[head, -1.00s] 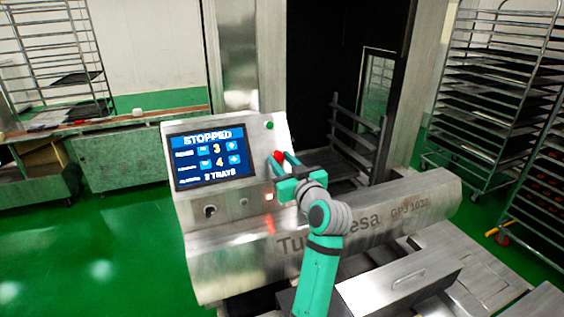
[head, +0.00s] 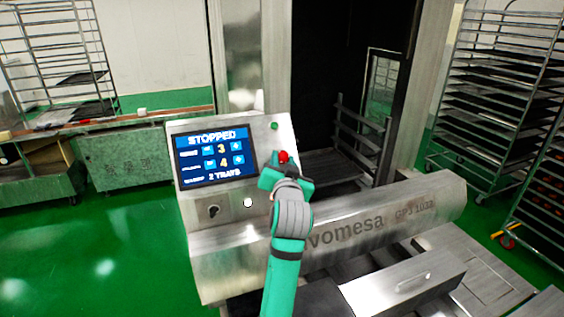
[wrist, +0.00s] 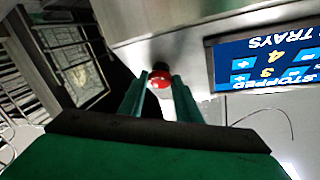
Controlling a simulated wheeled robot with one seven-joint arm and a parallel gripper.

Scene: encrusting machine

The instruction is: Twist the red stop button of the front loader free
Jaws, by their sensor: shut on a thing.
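The red stop button (head: 283,157) sits on the right side of the front loader's slanted metal control panel (head: 262,135), right of the screen. In the wrist view the red button (wrist: 160,80) shows between the tips of two green fingers. My gripper (head: 280,164) is at the button and shut on it; the wrist view shows my gripper (wrist: 160,88) with a finger on each side. The screen (head: 215,157) reads STOPPED, with the numbers 3 and 4 and "2 TRAYS". My gripper hides the panel just below the button.
A green button (head: 274,126) is above the red one. A black knob (head: 213,211) and a pale round button (head: 248,203) sit lower on the panel. The machine's metal body (head: 400,215) extends right below my arm. Tray racks (head: 500,90) stand at the right.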

